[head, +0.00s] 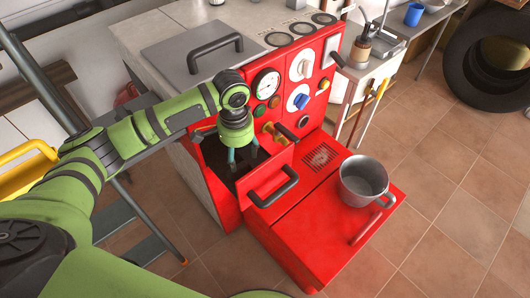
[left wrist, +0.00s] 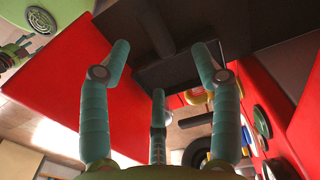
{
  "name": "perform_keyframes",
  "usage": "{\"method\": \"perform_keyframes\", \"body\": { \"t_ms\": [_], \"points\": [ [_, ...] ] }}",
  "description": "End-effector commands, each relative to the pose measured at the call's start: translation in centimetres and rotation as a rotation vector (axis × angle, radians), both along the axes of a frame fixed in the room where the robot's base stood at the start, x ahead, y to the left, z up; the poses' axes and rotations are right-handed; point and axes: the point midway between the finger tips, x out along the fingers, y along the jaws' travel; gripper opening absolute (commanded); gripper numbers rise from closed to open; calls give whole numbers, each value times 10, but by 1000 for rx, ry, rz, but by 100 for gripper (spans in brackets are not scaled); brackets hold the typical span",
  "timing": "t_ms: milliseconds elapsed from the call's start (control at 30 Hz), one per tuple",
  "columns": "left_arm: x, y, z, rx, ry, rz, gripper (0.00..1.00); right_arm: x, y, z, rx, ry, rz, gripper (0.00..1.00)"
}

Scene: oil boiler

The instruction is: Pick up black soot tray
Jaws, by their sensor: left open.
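My left gripper (head: 243,160) is open, with its teal fingers pointing down at the dark opening in the front of the red boiler (head: 222,192). In the left wrist view the spread fingers of this gripper (left wrist: 162,62) have nothing held between them. A black part that looks like the soot tray (left wrist: 178,72) lies beyond the fingertips, with a dark bar-like handle (left wrist: 157,28) above it. I cannot tell if any finger touches it. In the head view the tray is hidden in the dark opening behind the gripper. My right gripper does not show clearly.
The red boiler door (head: 300,235) is open, with a black handle (head: 275,188) close to my gripper. A grey metal pot (head: 365,180) stands on the red surface to the right. Dials and knobs (head: 300,66) sit above the opening. A ladder (head: 150,235) is at left.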

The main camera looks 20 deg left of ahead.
Motion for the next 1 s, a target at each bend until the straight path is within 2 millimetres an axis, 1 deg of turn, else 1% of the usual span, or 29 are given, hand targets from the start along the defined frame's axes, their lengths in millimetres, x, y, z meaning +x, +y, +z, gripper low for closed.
{"method": "perform_keyframes", "body": {
  "t_ms": [233, 333, 400, 533, 667, 867, 967, 1000],
  "points": [
    [-2, 0, -22, 0, 4, 0, 63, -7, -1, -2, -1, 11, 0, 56],
    [-3, -1, -34, 1, 3, 0, 63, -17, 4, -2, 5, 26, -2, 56],
    [-4, -2, -46, 1, 3, -1, 63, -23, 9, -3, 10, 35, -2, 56],
    [-4, -2, -64, 0, 2, -1, 63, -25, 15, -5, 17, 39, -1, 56],
    [-4, -2, -71, 1, -1, -2, 63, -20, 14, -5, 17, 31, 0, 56],
    [-4, -2, -71, 1, -1, -2, 63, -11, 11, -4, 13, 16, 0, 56],
    [-4, -2, -71, 1, -1, -2, 27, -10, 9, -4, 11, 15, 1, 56],
    [-4, -2, -71, 1, -1, -2, 11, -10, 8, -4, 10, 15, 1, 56]
  ]
}}
